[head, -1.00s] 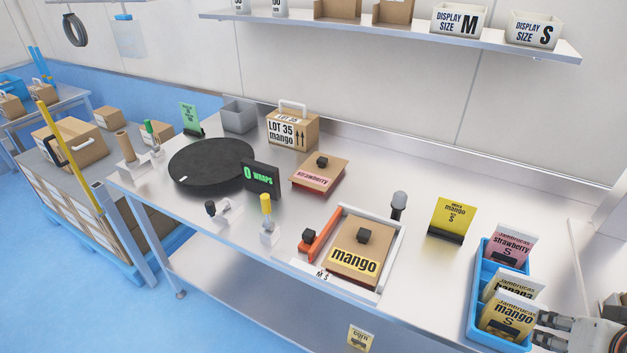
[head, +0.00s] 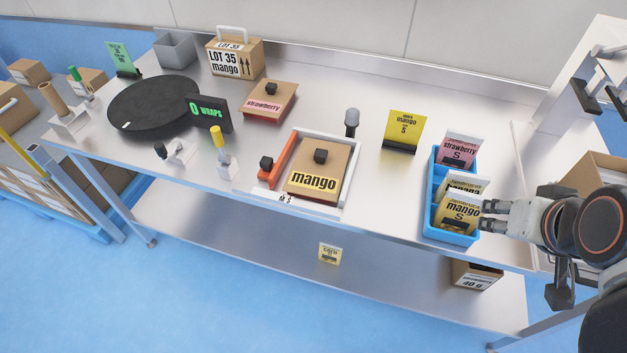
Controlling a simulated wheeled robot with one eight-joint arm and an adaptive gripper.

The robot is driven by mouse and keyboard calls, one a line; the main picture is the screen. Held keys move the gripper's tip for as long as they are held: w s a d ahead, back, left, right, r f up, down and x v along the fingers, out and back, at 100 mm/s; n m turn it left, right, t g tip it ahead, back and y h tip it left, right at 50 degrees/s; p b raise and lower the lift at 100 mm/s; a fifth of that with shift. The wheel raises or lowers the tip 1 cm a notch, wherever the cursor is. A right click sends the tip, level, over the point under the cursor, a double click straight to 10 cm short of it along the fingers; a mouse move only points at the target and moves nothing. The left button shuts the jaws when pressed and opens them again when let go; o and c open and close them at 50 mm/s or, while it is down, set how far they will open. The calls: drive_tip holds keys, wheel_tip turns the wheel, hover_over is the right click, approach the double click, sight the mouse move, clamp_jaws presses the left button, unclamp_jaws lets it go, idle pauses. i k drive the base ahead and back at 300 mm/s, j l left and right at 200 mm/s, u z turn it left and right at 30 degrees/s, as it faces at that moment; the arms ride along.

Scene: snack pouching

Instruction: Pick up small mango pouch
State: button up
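The small mango pouch (head: 457,214) is yellow, marked "mango S", and stands at the near end of the blue bin (head: 431,196). A banana pouch (head: 464,186) and a pink strawberry pouch (head: 459,149) stand behind it in the same bin. My gripper (head: 484,215) reaches in from the right, its fingers pointing left at the mango pouch's right edge. One finger appears above the other with a gap between them. I cannot tell whether the fingers touch the pouch or have its edge between them.
A yellow mango S sign (head: 405,127) stands left of the bin. A mango box (head: 318,170) sits in a white frame (head: 353,180). An open carton (head: 594,172) is right of the bin, behind my arm. Bare table lies between the frame and the bin.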

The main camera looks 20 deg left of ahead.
sight(457, 212)
drive_tip(key=z, duration=0.3)
drive_tip(key=k+j+z, duration=0.15)
drive_tip(key=z, duration=0.3)
drive_tip(key=k+j+z, duration=0.25)
drive_tip(key=z, duration=0.2)
drive_tip(key=k+j+z, duration=0.1)
drive_tip(key=z, duration=0.35)
drive_tip(key=k, duration=0.3)
